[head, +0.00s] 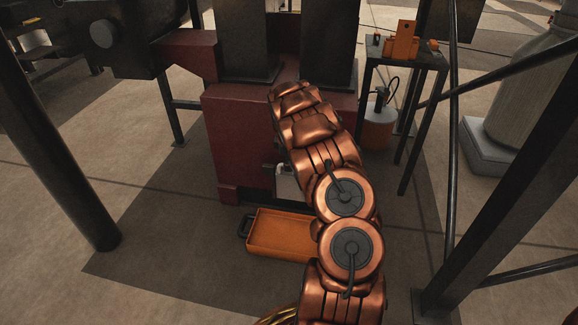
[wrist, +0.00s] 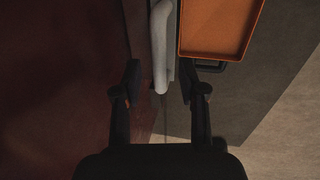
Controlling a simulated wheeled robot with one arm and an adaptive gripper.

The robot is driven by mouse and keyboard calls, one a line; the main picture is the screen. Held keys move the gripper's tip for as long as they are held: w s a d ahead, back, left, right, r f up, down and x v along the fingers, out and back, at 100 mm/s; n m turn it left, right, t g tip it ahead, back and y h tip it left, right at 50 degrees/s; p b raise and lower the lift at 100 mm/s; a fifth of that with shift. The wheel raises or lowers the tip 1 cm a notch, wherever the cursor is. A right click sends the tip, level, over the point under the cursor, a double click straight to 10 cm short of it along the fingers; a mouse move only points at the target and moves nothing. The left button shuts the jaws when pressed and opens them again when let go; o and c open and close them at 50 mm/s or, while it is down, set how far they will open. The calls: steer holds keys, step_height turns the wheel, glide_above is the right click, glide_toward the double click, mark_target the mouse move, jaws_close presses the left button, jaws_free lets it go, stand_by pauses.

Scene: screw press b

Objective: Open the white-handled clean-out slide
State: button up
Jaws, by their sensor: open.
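The white handle (wrist: 159,45) of the clean-out slide shows in the wrist view as a pale upright bar. Its lower end lies between the two fingers of my gripper (wrist: 160,82). The fingers are open, one on each side of the handle, with a gap to each; I cannot tell the depth between them. In the head view a pale piece of the slide (head: 285,186) shows low on the dark red press body (head: 237,140), partly covered by my arm. My gripper is hidden in the head view.
An orange tray (head: 250,246) with a black handle lies on the floor before the press; it also shows in the wrist view (wrist: 240,54). A dark post (head: 60,150) stands left. A small black table (head: 407,58) and an orange can (head: 379,130) stand right. Floor left of the tray is clear.

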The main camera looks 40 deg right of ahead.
steer(key=shift+f, duration=0.4)
jaws_close()
stand_by(0.4)
